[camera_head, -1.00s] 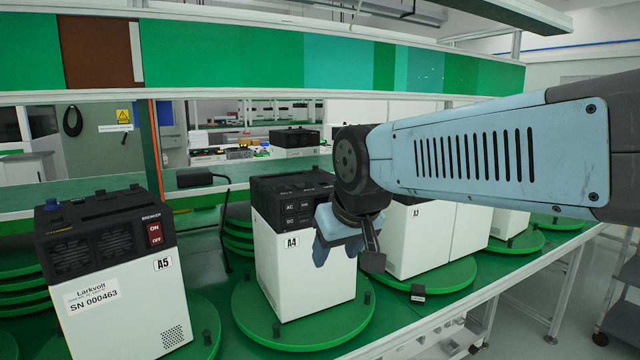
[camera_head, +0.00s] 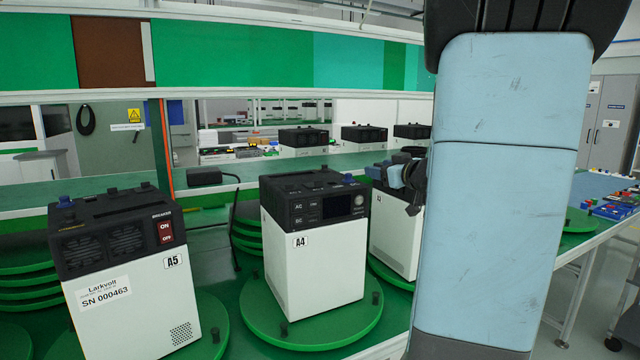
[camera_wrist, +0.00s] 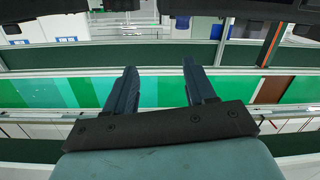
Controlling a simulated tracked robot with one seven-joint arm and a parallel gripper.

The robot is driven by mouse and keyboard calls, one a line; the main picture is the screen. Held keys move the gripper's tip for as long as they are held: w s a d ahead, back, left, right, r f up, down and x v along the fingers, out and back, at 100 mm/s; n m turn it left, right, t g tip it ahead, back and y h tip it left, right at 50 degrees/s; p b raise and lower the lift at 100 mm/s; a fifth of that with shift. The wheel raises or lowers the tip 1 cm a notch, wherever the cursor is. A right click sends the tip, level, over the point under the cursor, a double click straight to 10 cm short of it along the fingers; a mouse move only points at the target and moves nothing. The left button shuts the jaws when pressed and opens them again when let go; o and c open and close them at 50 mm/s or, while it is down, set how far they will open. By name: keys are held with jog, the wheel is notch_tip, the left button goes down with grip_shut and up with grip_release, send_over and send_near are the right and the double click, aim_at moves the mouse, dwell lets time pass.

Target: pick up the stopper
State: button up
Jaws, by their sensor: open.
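I cannot tell for sure which thing is the stopper. Small blue knobs stand on top of unit A5 (camera_head: 130,310) and unit A4 (camera_head: 315,265); one knob is on A5 (camera_head: 65,201) and one on A4 (camera_head: 347,178). Small black pegs, such as this peg (camera_head: 284,328), stand on the rims of the turntables. My gripper (camera_head: 394,176) is beside the upper part of the third unit (camera_head: 392,235), partly hidden by my arm. In the wrist view, my gripper (camera_wrist: 160,85) is open, with nothing between its fingers.
Each unit stands on a green turntable (camera_head: 262,330) on a green bench. A black bent-arm device (camera_head: 205,176) rises behind, between A5 and A4. A shelf with green panels (camera_head: 225,55) runs above. My arm hides much of the bench's right side.

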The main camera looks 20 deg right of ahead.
aim_at(355, 183)
jog(key=s+d+f+n+y, duration=0.2)
jog(key=s+d+f+y, duration=0.15)
jog(key=y, duration=0.35)
jog(key=shift+g, duration=0.3)
jog(key=x, duration=1.3)
jog(key=shift+w+a+f, duration=0.1)
jog(key=shift+a+f, duration=0.1)
jog(key=shift+a, duration=0.3)
grip_shut()
